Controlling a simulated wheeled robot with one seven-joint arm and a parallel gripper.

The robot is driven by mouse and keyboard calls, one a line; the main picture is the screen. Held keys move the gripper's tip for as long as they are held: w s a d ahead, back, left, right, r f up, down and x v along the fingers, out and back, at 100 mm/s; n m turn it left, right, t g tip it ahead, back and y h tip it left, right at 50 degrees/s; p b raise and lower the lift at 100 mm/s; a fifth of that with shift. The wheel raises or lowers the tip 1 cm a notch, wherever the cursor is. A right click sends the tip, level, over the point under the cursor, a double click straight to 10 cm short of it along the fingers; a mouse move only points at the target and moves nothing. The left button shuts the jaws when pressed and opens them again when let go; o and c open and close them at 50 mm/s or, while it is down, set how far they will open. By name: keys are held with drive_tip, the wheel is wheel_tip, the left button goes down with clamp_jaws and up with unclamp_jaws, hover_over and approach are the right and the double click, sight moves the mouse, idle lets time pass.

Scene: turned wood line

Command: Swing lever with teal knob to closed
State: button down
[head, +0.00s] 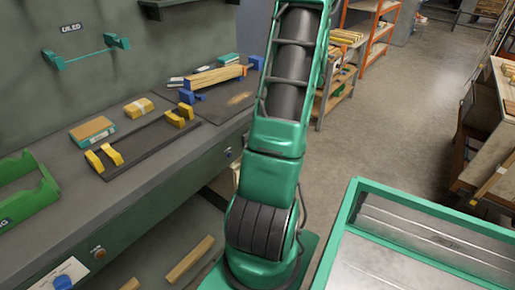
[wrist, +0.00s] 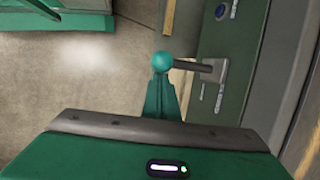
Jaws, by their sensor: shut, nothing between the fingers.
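The teal knob (wrist: 163,61) is a round ball near the middle of the wrist view. It sits on the left end of a grey lever (wrist: 196,66), which runs right to a metal plate (wrist: 214,76) on a dark green panel. My gripper (wrist: 161,79) is shut and empty, its green fingers together just below the knob in the picture. The fingertips overlap or nearly meet the knob's lower edge; I cannot tell whether they touch. In the head view I cannot make out the lever or the gripper; my arm covers the middle.
A long workbench (head: 60,228) with yellow-handled and blue-ended fixtures runs along the left wall. A blue round fitting (wrist: 226,9) is near the lever plate. A green-framed metal table (head: 420,245) stands at right. Open floor (head: 395,125) lies beyond my arm.

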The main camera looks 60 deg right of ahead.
drive_tip(key=r+g, duration=0.1)
drive_tip(key=w+r+g, duration=0.1)
drive_tip(key=r+g, duration=0.1)
drive_tip(key=shift+r+y, duration=0.15)
drive_tip(key=shift+y, duration=0.15)
drive_tip(key=shift+a+r, duration=0.1)
drive_tip(key=shift+r, duration=0.65)
drive_tip(key=d+f, duration=0.3)
drive_tip(key=d, duration=0.1)
drive_tip(key=v, duration=1)
drive_tip(key=shift+w+r, duration=0.25)
drive_tip(key=shift+r, duration=0.05)
